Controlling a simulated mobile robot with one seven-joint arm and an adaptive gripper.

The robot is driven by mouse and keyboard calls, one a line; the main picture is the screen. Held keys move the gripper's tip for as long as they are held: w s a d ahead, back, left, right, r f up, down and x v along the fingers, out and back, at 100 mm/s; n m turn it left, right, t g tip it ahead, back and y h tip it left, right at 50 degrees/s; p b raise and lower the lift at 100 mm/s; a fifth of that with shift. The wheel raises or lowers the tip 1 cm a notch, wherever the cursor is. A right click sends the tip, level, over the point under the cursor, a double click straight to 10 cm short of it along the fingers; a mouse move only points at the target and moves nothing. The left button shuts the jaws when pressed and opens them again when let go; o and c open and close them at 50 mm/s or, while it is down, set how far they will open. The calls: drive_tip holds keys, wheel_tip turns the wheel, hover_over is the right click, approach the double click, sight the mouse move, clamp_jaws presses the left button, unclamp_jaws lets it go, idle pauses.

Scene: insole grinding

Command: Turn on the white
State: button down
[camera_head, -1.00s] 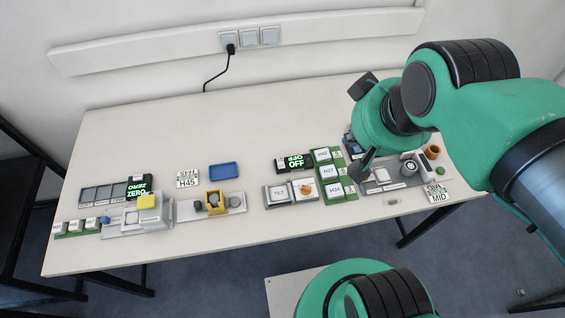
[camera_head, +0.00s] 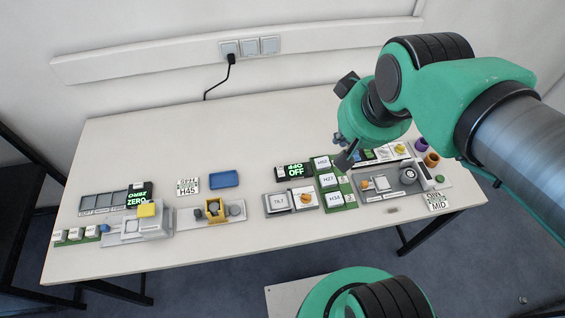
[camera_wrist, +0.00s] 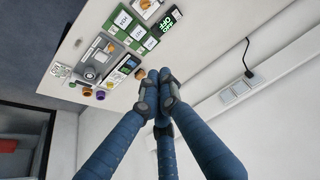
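My gripper (camera_head: 345,158) hangs over the right part of the table, near the green panel (camera_head: 322,181) with white labelled keys H02, H27 and H34. In the wrist view its fingertips (camera_wrist: 158,92) are together with nothing visible between them. The white H27 key (camera_head: 328,180) and H34 key (camera_head: 335,198) are in plain view. A grey station (camera_head: 395,190) to the right has a white square piece (camera_head: 382,183) and a dark round dial (camera_head: 408,176). A black display (camera_head: 293,171) reads OFF in green. Which white thing the task names is unclear.
A white TILT tile (camera_head: 278,201) and an orange knob (camera_head: 305,198) sit left of the keys. A blue tray (camera_head: 224,179) and a station with a yellow block (camera_head: 147,209) stand farther left. Purple (camera_head: 421,145) and orange (camera_head: 432,159) cups stand at the right. The table's back is clear.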

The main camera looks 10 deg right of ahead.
drive_tip(key=w+a+f+g, duration=0.1)
drive_tip(key=w+a+f, duration=0.1)
drive_tip(key=w+f, duration=0.35)
drive_tip(key=g+p, duration=0.2)
drive_tip(key=p, duration=0.1)
hover_over(283, 166)
drive_tip(key=s, duration=0.3)
wheel_tip(283, 166, down, 18)
drive_tip(key=shift+a+r, duration=0.15)
drive_tip(key=f+b, duration=0.1)
drive_tip(key=f, duration=0.3)
drive_tip(key=w+f+b, duration=0.1)
drive_tip(key=f, duration=0.4)
drive_tip(key=w+f+b, duration=0.1)
drive_tip(key=f, duration=0.3)
drive_tip(key=shift+w+f, duration=0.25)
drive_tip(key=shift+f, duration=0.1)
drive_tip(key=shift+w+g+p, duration=0.15)
drive_tip(key=shift+g+p, duration=0.25)
drive_tip(key=shift+p, duration=0.15)
